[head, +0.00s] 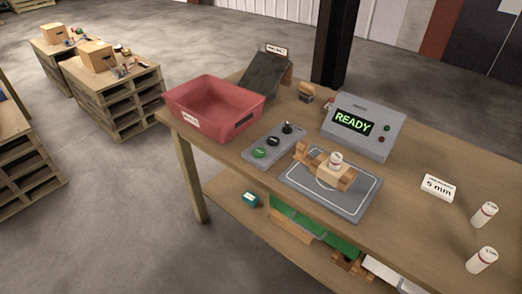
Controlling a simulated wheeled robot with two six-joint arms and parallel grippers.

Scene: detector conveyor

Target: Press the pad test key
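A grey control strip (273,147) lies on the wooden table, right of the red bin. It carries a green round key (259,153), a black round key (273,141) and a dark upright knob (288,128). Their labels are too small to read, so I cannot tell which is the pad test key. A grey pad (345,205) with a white outline lies right of the strip. A wooden piece (330,176) and a white capped cylinder (336,160) are on it. A grey console (365,125) behind reads READY in green. Neither gripper is in view.
A red bin (212,107) stands at the table's left, with a dark sloped chute (265,76) behind it. A 5 mm sign (437,188) and two white cylinders (484,214) (481,260) stand at the right. Front right of the tabletop is mostly clear.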

